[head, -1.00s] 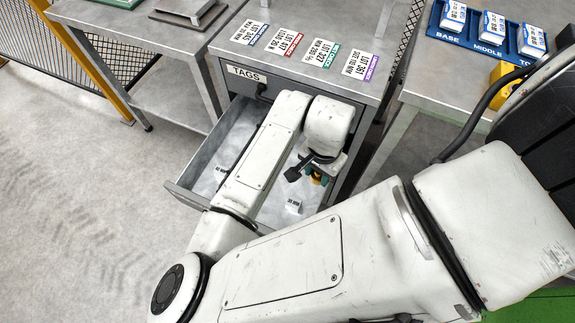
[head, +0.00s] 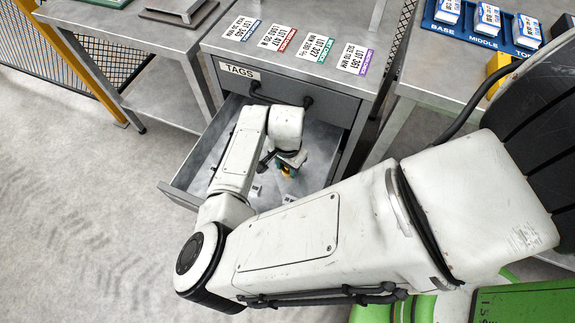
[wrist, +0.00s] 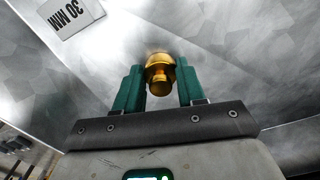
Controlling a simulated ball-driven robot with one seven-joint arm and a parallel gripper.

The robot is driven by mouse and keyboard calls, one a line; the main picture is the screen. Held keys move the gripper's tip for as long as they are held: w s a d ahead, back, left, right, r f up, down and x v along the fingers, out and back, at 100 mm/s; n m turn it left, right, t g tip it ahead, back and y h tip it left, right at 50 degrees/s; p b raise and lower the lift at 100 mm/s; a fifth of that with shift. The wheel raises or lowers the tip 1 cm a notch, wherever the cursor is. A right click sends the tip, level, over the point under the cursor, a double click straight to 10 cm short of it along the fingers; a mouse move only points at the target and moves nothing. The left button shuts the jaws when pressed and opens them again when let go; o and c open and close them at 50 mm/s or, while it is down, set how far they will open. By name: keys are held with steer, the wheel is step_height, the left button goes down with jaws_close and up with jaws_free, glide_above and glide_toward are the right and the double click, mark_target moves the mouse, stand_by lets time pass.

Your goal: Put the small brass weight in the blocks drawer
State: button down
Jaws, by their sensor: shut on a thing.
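The small brass weight (wrist: 160,76) is between the green fingers of my gripper (wrist: 158,88) in the wrist view, and they are shut on it. In the head view my gripper (head: 287,171) hangs inside the open drawer (head: 178,192), over its pale floor, largely hidden by my arm. The drawer holds small white blocks; one marked 30 MM (wrist: 70,14) shows in the wrist view. I cannot tell whether the weight touches the drawer floor. The drawer's own front label is not visible.
A closed drawer labelled TAGS (head: 258,82) is just above the open one. Lot cards lie on the cabinet top (head: 300,68). A blue tray (head: 470,36) marked BASE and MIDDLE stands on the right bench. Grey floor (head: 80,200) is clear at left.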

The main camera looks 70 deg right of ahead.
steer(key=shift+f, duration=0.2)
steer(key=c, duration=0.7)
jaws_free()
steer(key=shift+o, duration=0.2)
steer(key=shift+r, duration=0.1)
step_height(320, 180, up, 12)
steer(key=p, duration=0.1)
steer(key=shift+r, duration=0.1)
